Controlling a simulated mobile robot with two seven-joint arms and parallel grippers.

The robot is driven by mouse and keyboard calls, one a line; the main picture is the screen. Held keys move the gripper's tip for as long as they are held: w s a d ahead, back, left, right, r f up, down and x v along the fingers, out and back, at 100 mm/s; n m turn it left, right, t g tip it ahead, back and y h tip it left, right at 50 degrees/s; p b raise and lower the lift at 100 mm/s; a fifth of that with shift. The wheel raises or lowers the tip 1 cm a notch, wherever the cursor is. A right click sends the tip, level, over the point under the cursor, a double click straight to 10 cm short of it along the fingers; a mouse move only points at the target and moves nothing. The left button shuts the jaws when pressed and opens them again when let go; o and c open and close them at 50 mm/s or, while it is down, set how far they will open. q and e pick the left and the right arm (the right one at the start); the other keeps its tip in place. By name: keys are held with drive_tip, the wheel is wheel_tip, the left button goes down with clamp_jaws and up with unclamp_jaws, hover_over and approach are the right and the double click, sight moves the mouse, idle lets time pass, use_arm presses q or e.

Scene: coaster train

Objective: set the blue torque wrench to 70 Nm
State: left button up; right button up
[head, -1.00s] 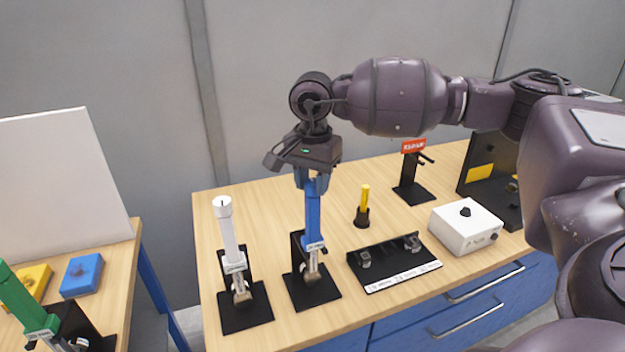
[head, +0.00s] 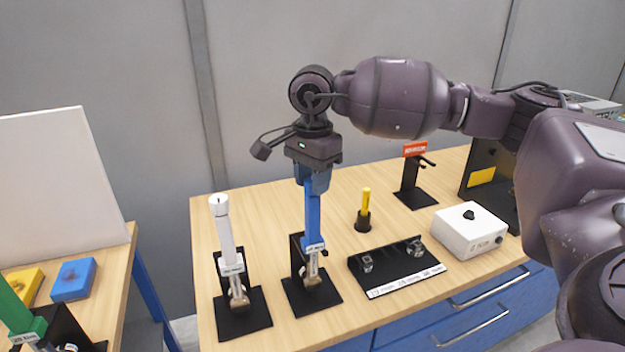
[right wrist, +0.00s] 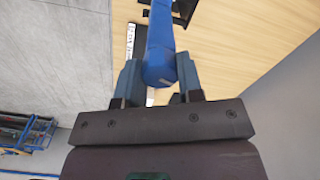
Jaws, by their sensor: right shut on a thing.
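The blue torque wrench (head: 313,224) stands upright in a black stand (head: 311,294) on the wooden bench, its metal head at the bottom. My right gripper (head: 312,181) points down from above and is shut on the upper end of the blue handle. In the right wrist view, the blue handle (right wrist: 160,62) lies between the two fingers of my right gripper (right wrist: 158,82). The fingers hide the wrench's top end in the head view. A small white label shows low on the handle, but its text and any scale are too small to read. My left gripper is not in view.
A white wrench (head: 226,238) stands close on the left, a green one (head: 18,312) on the left table. To the right are a yellow-handled tool (head: 365,205), a black rack (head: 400,268) and a white box (head: 468,229). Bare bench lies behind the wrenches.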

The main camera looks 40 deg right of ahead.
drive_tip(key=o, duration=0.9)
drive_tip(key=shift+r, duration=0.65)
wheel_tip(320, 180, up, 8)
drive_tip(key=shift+r+b, duration=0.1)
drive_tip(key=shift+b, duration=0.25)
drive_tip(key=shift+r, duration=0.7)
